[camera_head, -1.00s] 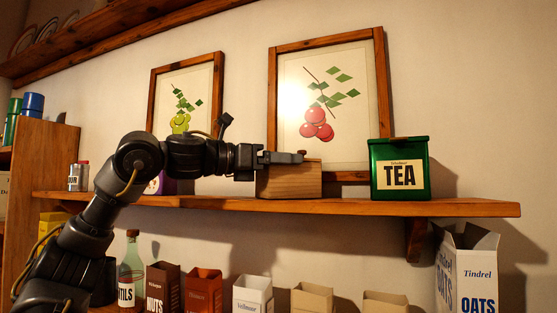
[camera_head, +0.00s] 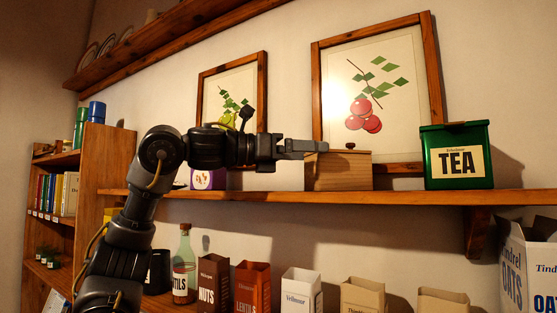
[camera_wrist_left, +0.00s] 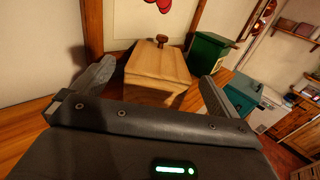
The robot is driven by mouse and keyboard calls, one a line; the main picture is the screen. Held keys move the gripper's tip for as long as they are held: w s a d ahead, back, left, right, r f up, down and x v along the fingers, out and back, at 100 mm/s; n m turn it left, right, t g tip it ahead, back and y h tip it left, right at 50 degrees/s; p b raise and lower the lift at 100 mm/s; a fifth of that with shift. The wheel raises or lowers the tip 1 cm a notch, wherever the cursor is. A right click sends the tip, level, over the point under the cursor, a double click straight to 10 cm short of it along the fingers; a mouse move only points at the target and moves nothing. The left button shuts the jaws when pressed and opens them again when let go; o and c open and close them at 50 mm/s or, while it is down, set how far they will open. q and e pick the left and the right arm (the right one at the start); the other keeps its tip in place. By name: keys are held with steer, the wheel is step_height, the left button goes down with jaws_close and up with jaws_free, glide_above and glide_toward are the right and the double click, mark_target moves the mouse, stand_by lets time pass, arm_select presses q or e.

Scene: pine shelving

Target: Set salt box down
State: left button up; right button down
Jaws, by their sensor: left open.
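The salt box, a plain wooden box (camera_head: 338,172) with a small dark knob on its lid, stands upright on the pine shelf (camera_head: 400,197). My left gripper (camera_head: 318,148) is at the box's left end at about lid height, its finger overlapping that corner in the head view. In the left wrist view the gripper (camera_wrist_left: 155,88) is open, with one finger on each side of the picture. The wooden box (camera_wrist_left: 157,68) sits ahead, between and beyond the fingertips, and nothing is gripped. My right gripper is not in view.
A green tea tin (camera_head: 457,156) stands right of the box with a gap between. Two framed fruit prints lean behind, the larger one (camera_head: 372,90) behind the box. A purple box (camera_head: 207,179) is left, behind my arm. Several cartons and a bottle (camera_head: 184,265) stand below.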

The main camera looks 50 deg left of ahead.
arm_select(q)
steer(key=b+v, duration=0.1)
steer(key=v, duration=0.5)
steer(key=shift+s, duration=0.3)
steer(key=shift+a, duration=0.2)
